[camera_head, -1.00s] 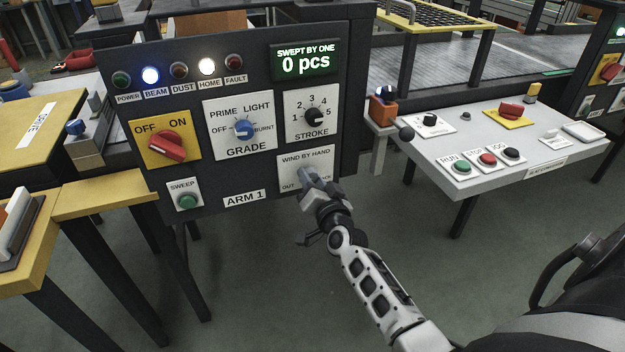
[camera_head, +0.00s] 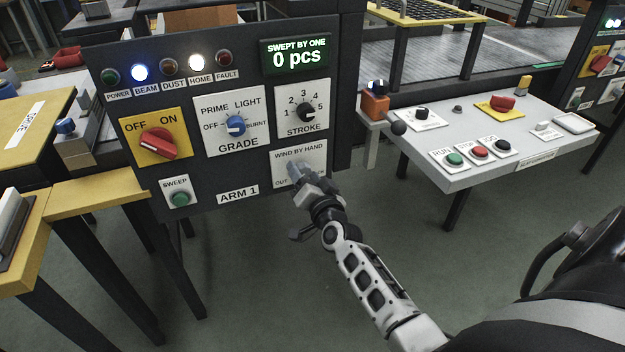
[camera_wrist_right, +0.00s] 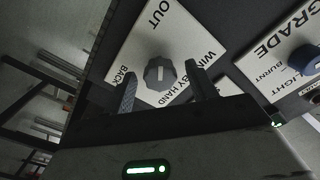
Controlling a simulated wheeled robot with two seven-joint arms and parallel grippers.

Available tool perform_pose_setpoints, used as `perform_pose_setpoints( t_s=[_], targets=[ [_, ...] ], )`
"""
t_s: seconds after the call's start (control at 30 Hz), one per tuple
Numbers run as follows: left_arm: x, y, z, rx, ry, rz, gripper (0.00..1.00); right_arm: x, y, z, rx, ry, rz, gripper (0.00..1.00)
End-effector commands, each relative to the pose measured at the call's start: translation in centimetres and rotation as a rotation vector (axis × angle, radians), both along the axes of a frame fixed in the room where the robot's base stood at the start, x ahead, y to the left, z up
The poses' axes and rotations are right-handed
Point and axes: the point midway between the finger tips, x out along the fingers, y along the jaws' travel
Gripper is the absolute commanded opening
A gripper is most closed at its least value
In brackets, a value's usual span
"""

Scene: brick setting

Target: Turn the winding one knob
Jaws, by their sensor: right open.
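The winding knob is a dark grey faceted knob (camera_wrist_right: 160,73) on a white plate marked WIND BY HAND, OUT and BACK (camera_wrist_right: 176,38). A pale pointer line shows on it in the right wrist view. In the head view the plate (camera_head: 312,155) sits low on the dark panel, and my right gripper (camera_head: 297,172) covers the knob. In the wrist view the right gripper (camera_wrist_right: 162,88) is open, one finger on each side of the knob in the picture. Whether the fingers touch it I cannot tell. My left gripper is not in view.
The dark ARM 1 panel (camera_head: 237,193) also carries the red OFF/ON switch (camera_head: 158,143), the blue GRADE knob (camera_head: 236,124), the black STROKE knob (camera_head: 307,113) and the green SWEEP button (camera_head: 180,198). A grey control table (camera_head: 480,172) stands at right. Open floor lies below.

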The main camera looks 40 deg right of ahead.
Motion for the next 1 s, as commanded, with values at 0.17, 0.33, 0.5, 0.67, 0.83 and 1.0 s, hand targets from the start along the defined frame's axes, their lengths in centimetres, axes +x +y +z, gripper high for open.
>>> perform_pose_setpoints(
  t_s=[0.17, 0.33, 0.5, 0.67, 0.83, 1.0],
  targets=[
    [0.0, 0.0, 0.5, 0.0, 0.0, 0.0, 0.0, -2.4, 0.6, 0.0, 0.002, 0.004, 0.0, 0.57],
    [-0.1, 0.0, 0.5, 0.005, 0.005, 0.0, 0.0, -6.4, 1.5, -0.1, 0.0, 0.005, 0.0, 0.57],
    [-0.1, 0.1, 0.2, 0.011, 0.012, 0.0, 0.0, -10.4, 2.5, -0.1, 0.001, 0.005, 0.0, 0.57],
    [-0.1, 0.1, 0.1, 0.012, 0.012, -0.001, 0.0, -13.3, 3.2, -0.1, 0.001, 0.004, 0.0, 0.57],
    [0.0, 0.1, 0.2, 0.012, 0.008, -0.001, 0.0, -14.9, 3.6, -0.1, 0.001, 0.002, 0.001, 0.57],
    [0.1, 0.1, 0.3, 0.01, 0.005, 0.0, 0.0, -15.3, 3.7, 0.0, 0.001, 0.001, 0.0, 0.57]
  ],
)
